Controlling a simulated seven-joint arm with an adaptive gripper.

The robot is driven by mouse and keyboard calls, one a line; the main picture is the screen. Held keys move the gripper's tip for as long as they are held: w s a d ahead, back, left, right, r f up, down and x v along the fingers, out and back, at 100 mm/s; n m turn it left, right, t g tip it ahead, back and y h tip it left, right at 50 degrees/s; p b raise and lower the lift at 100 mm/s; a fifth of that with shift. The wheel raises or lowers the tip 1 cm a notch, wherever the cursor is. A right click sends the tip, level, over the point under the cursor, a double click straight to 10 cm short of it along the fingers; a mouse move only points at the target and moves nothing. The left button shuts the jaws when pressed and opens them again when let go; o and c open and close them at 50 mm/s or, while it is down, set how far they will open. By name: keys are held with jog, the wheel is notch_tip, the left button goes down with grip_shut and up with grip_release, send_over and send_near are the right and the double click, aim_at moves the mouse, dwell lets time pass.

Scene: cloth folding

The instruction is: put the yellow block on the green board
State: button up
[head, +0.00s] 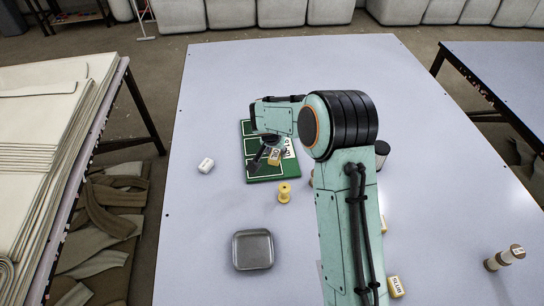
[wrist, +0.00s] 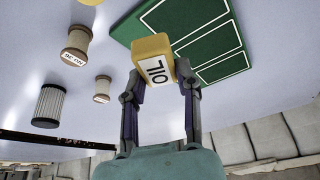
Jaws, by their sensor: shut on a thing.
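The yellow block (wrist: 150,47) has a white label that looks like "OIL", upside down in the wrist view. My gripper (wrist: 160,72) is shut on it, with one finger on each side. In the head view the block (head: 274,157) shows beside my gripper (head: 268,153), over the green board (head: 255,172). The green board has white outlined fields and lies flat on the table. It also shows behind the block in the wrist view (wrist: 205,50). My arm hides part of the board in the head view. I cannot tell whether the block touches the board.
A metal tray (head: 253,262) is nearer. Another labelled block (head: 395,287) and spools (head: 504,257) are at right.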

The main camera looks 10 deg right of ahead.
aim_at(273, 152)
jog(key=w+f, duration=0.4)
jog(key=f, duration=0.1)
jog(key=shift+a, duration=0.15)
jog(key=shift+w+f, duration=0.15)
jog(key=shift+f, duration=0.8)
jog(key=shift+w+f, duration=0.15)
jog(key=shift+f, duration=0.75)
jog(key=shift+f, duration=0.15)
jog(key=o, duration=0.9)
jog(key=shift+o, duration=0.2)
